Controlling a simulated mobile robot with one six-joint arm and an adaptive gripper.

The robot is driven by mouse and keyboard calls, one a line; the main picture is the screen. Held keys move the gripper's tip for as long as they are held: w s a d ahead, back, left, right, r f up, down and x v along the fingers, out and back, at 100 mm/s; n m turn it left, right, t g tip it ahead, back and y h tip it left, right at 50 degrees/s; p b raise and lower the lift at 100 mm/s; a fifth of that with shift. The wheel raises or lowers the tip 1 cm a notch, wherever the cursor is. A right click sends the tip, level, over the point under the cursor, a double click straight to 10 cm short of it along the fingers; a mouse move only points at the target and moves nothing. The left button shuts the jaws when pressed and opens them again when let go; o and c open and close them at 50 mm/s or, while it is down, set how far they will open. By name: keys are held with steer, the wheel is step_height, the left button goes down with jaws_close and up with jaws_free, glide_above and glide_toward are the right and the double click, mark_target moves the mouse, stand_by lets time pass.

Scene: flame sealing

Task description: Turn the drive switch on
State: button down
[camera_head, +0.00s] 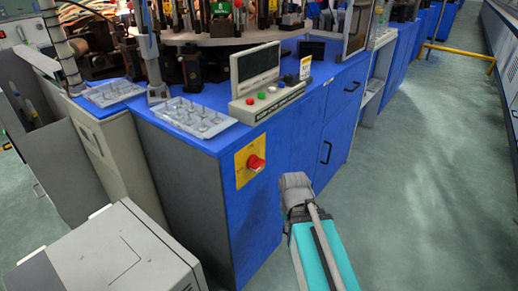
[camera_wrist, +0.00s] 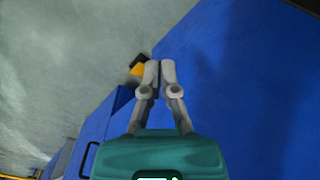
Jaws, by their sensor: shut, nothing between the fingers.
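A red knob (camera_head: 256,162) sits on a yellow plate (camera_head: 242,175) on the front of a blue cabinet (camera_head: 262,215). I take this for the drive switch; its setting is too small to read. In the wrist view, my gripper (camera_wrist: 160,62) is shut and empty, its two grey fingers close together at the tips. A blue panel (camera_wrist: 235,90) fills the right of that view. A small yellow and dark patch shows just beyond the fingertips at left; I cannot tell what it is. In the head view, my arm is right of the knob and apart from it; the fingertips are not clear.
A control box (camera_head: 266,100) with a screen and coloured buttons stands on the cabinet top. Clear trays (camera_head: 193,117) lie beside it. Black door handles (camera_head: 325,152) stick out on the cabinet's right side. A grey-white box (camera_head: 115,255) stands at front left. The floor (camera_head: 430,170) at right is free.

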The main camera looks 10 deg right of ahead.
step_height(320, 180, up, 7)
steer(key=p, duration=0.5)
